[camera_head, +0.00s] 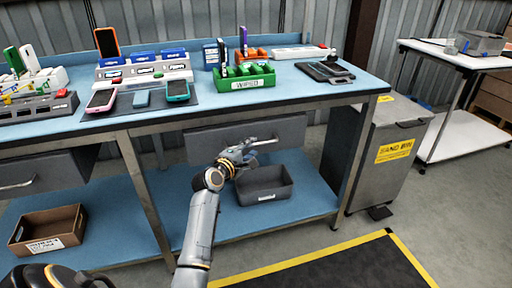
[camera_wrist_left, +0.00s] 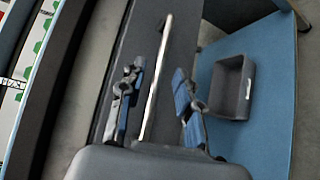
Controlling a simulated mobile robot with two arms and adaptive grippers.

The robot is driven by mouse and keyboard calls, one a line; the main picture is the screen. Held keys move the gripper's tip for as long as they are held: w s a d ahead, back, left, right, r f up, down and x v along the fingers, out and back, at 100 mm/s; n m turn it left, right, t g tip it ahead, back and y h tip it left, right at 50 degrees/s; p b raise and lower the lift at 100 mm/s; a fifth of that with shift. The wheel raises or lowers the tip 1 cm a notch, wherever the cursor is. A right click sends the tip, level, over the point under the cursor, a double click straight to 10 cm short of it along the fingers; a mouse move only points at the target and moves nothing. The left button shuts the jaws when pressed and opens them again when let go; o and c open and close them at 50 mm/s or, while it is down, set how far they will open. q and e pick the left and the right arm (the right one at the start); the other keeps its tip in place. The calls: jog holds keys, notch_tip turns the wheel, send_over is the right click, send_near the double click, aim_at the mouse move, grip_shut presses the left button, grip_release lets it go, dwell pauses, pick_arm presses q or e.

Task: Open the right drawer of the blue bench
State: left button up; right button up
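The blue bench (camera_head: 335,92) has a grey right drawer (camera_head: 215,141) under its top, and its front appears closed. The drawer's light metal handle (camera_head: 266,142) runs across its front; in the left wrist view the handle bar (camera_wrist_left: 156,85) stands out from the dark drawer front (camera_wrist_left: 181,50). In the left wrist view my left gripper (camera_wrist_left: 157,92) is open, with one finger on each side of the bar and gaps visible. My right gripper is not in view.
A grey bin (camera_head: 283,184) sits on the lower shelf (camera_head: 232,226) below the drawer. A left drawer (camera_head: 50,172) and a brown carton (camera_head: 48,230) are at the left. A sand bin (camera_head: 378,170) stands right of the bench. The floor in front is clear.

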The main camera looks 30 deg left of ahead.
aim_at(256, 144)
pick_arm(q)
jog(key=shift+w+a+f+b, duration=0.1)
jog(key=shift+w+f+b, duration=0.05)
jog(key=shift+w, duration=0.85)
jog(key=shift+w+a+f+b, duration=0.1)
jog(key=shift+w+f+b, duration=0.05)
jog(key=shift+w, duration=0.85)
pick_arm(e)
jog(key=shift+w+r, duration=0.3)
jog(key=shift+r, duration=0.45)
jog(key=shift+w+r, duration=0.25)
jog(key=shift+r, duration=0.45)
pick_arm(q)
jog(key=shift+c, duration=0.2)
grip_shut()
